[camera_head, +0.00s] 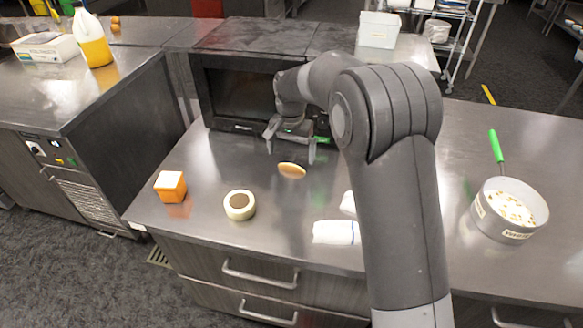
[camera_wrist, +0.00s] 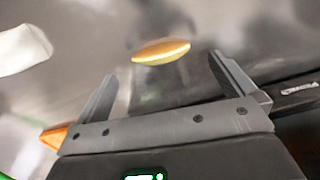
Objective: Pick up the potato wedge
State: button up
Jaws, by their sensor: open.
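The potato wedge (camera_head: 291,170) is a small yellow-orange oval lying on the steel counter, in front of the black microwave. In the wrist view the potato wedge (camera_wrist: 161,52) lies just beyond the fingertips, roughly centred between them. My gripper (camera_head: 290,153) is open and empty, with its fingers apart just behind and above the wedge in the head view. In the wrist view my gripper (camera_wrist: 164,67) shows both fingers, and neither appears to touch the wedge.
The microwave (camera_head: 238,92) stands close behind my gripper. A white cloth-like item (camera_head: 335,232) lies near the front edge, and a pot (camera_head: 488,222) stands right. Counter around the wedge is clear.

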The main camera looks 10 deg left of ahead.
aim_at(292, 165)
notch_tip(292, 165, down, 5)
jog(key=shift+r, duration=0.1)
jog(key=c, duration=1)
